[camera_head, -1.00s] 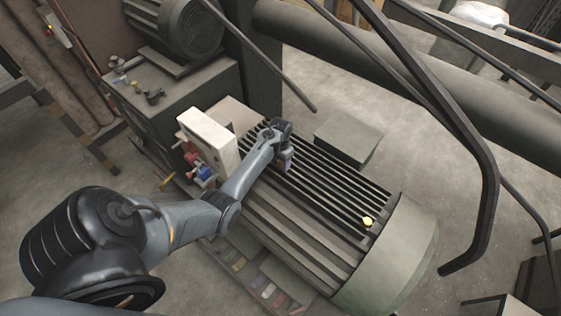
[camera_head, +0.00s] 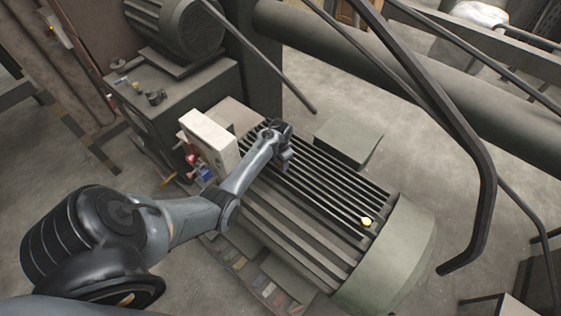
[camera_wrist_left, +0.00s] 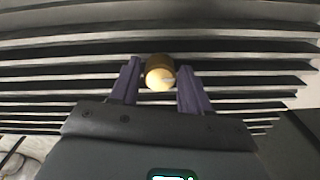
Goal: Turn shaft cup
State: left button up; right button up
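A small round yellow-gold piece (camera_wrist_left: 160,75), probably the shaft cup, shows between the two purple fingers of my left gripper (camera_wrist_left: 160,85) in the left wrist view. Its pale end faces the camera and its darker side shows above. The fingers are apart, one on each side of it; I cannot tell whether they press on it. In the head view the left gripper (camera_head: 287,162) is over the ribbed top of a grey-green motor (camera_head: 400,255), and the piece is hidden there. A separate yellow cap (camera_head: 366,221) sits at the motor's right end. My right gripper is not in view.
A white box (camera_head: 210,139) with red and blue fittings stands left of my left gripper. A flat green-grey block (camera_head: 349,138) is behind the motor. A bent dark rail (camera_head: 487,190) and large pipe (camera_head: 400,62) cross the right side.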

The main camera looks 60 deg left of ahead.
aim_at(280, 164)
pick_arm(q)
jog(key=shift+o, duration=0.9)
jog(key=shift+r, duration=0.15)
notch_tip(280, 164, up, 10)
jog(key=shift+r+p, duration=0.25)
jog(key=shift+p, duration=0.15)
jog(key=s+d+r+m+t, duration=0.1)
jog(key=s+d+r, duration=0.1)
jog(key=s+d, duration=0.7)
jog(key=s+d+r+m+t, duration=0.1)
jog(key=s+d, duration=0.3)
jog(key=d, duration=0.9)
jog(key=s+d+r+m+t, duration=0.2)
jog(key=s+d, duration=0.5)
jog(key=d, duration=0.4)
notch_tip(280, 164, up, 13)
jog(key=p, duration=1.3)
jog(key=shift+w+r, duration=0.15)
jog(key=shift+w, duration=0.05)
